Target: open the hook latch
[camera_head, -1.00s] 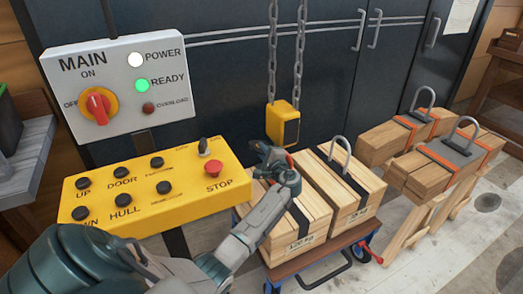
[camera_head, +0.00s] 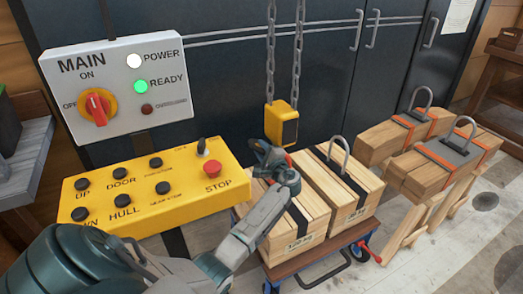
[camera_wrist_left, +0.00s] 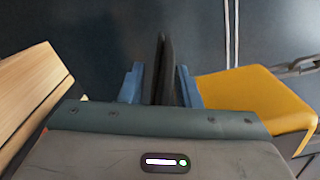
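A yellow hook block (camera_head: 281,124) hangs from two chains above the front crates. It also shows at the right of the left wrist view (camera_wrist_left: 258,98). The hook and its latch cannot be made out. My left gripper (camera_head: 267,152) is just below and left of the block. In the left wrist view its dark fingers (camera_wrist_left: 161,70) are close together, with nothing visible held, and the block is to their right, apart from them. My right gripper is not in view.
Strapped wooden crates (camera_head: 318,197) with a metal loop (camera_head: 340,147) stand on a cart (camera_head: 318,262) under the block. A yellow control panel (camera_head: 150,190) and a grey main switch box (camera_head: 120,85) are at left. Strapped timber bundles (camera_head: 428,172) stand at right. Dark cabinets (camera_head: 225,75) are behind.

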